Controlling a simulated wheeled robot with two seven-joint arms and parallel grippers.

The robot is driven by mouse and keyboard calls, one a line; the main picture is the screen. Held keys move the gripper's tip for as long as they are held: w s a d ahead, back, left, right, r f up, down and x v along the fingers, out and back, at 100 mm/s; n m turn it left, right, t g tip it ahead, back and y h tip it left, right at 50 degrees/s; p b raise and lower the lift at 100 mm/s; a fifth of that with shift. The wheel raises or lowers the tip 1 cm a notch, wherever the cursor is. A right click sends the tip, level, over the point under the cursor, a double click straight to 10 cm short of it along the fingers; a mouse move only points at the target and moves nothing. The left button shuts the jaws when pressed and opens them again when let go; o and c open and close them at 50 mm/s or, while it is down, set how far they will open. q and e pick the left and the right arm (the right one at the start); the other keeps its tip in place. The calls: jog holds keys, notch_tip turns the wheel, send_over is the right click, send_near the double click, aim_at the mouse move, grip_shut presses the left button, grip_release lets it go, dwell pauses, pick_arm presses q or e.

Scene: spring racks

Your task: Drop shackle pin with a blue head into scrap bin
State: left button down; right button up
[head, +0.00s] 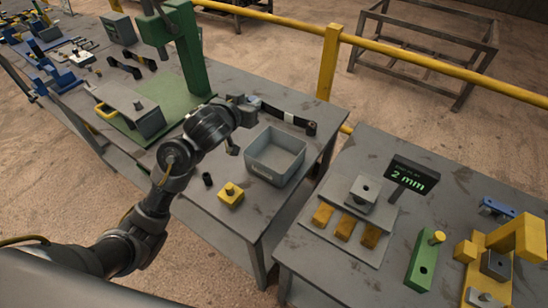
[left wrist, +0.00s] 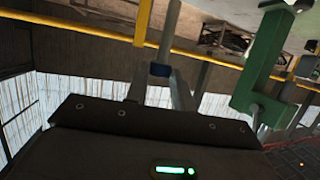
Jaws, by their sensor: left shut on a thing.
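My left arm reaches in from the left in the head view, and its gripper (head: 240,103) is over the middle table, its jaws hard to make out. In the left wrist view the left gripper (left wrist: 160,88) is shut on the shackle pin with a blue head (left wrist: 161,69). The pin's grey shank extends beyond the fingers. A grey open bin (head: 257,168), seemingly the scrap bin, stands on the middle table, right of and nearer than the gripper. The gripper is beside the bin, not over it. My right gripper is not in view.
A black bar with a white band (head: 288,117) lies behind the bin. A yellow block (head: 230,195) and a black bushing (head: 207,180) sit left of it. A green press (head: 190,60) stands behind my arm. The right table (head: 440,150) holds fixtures and a display.

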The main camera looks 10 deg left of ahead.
pick_arm(q)
jog(key=w+d+f+m+h+b, duration=0.1)
jog(key=d+f+b, duration=0.3)
jog(key=f, duration=1)
jog(key=shift+f+m+g+h, duration=0.35)
jog(key=shift+m+g+h, duration=0.05)
jog(key=shift+m+h, duration=0.45)
jog(key=shift+w, duration=0.1)
jog(key=c, duration=1.1)
grip_release()
jog(key=v, duration=1)
jog(key=shift+s+r, duration=0.2)
jog(key=shift+s, duration=0.15)
jog(key=shift+a, duration=0.1)
